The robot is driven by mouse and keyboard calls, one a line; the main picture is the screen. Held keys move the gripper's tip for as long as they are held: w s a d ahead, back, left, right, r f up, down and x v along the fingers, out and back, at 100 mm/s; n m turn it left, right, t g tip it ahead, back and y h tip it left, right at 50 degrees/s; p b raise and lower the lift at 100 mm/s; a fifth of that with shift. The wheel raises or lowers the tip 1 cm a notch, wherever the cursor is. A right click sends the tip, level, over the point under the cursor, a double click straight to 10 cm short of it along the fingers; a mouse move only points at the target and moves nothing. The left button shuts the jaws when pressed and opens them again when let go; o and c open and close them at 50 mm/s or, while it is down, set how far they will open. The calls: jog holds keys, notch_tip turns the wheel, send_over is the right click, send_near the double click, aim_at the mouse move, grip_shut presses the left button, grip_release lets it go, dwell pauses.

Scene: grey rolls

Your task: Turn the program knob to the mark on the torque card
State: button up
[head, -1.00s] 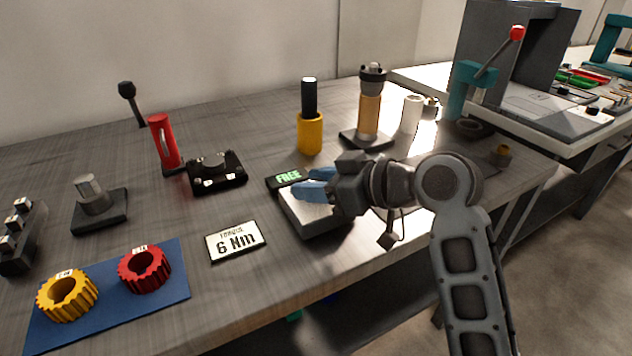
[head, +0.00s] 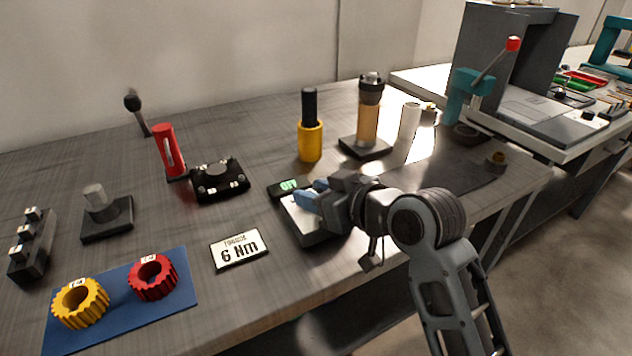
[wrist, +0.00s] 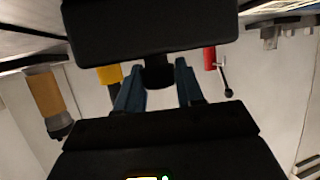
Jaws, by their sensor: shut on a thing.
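A low grey box (head: 308,232) sits near the table's front edge, with a small black display (head: 288,187) behind it. The display shows green letters that seem to read OFF. My gripper (head: 305,200) reaches over the box from the right, and its blue fingers hide the knob in the head view. In the wrist view, a short dark knob (wrist: 157,73) stands between the two blue fingers, and my gripper is shut on it. The knob's pointer and marks are hidden. The torque card (head: 239,250) lies flat to the left and reads 6 Nm.
A yellow cylinder (head: 310,142) and an amber bottle (head: 367,125) stand behind the grey box. A blue mat (head: 120,325) holds a yellow and a red ring. The table around the card is clear.

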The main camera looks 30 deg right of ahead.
jog(key=m+h+p, duration=0.3)
jog(key=m+h, duration=0.1)
jog(key=shift+a+r+h, duration=0.1)
jog(key=shift+a+h, duration=0.05)
jog(key=shift+h, duration=0.25)
jog(key=m+g+h, duration=0.1)
jog(key=m+h, duration=0.1)
jog(key=h, duration=0.1)
jog(key=m+h, duration=0.2)
jog(key=m, duration=0.1)
jog(key=shift+g+h+b, duration=0.35)
jog(key=shift+g+h, duration=0.05)
jog(key=m+g+h, duration=0.1)
jog(key=m, duration=0.1)
jog(key=m+g+h+b, duration=0.1)
jog(key=m+g+h, duration=0.1)
jog(key=shift+f, duration=0.2)
jog(key=m+g+h+b, duration=0.2)
jog(key=m+g, duration=0.1)
jog(key=shift+m+g, duration=0.4)
jog(key=m+g+h+p, duration=0.1)
jog(key=m+g, duration=0.2)
jog(key=shift+r+g, duration=0.15)
jog(key=shift+g, duration=0.15)
jog(key=shift+m+g, duration=0.4)
jog(key=shift+d, duration=0.2)
jog(key=o, duration=1)
jog(key=shift+c, duration=0.2)
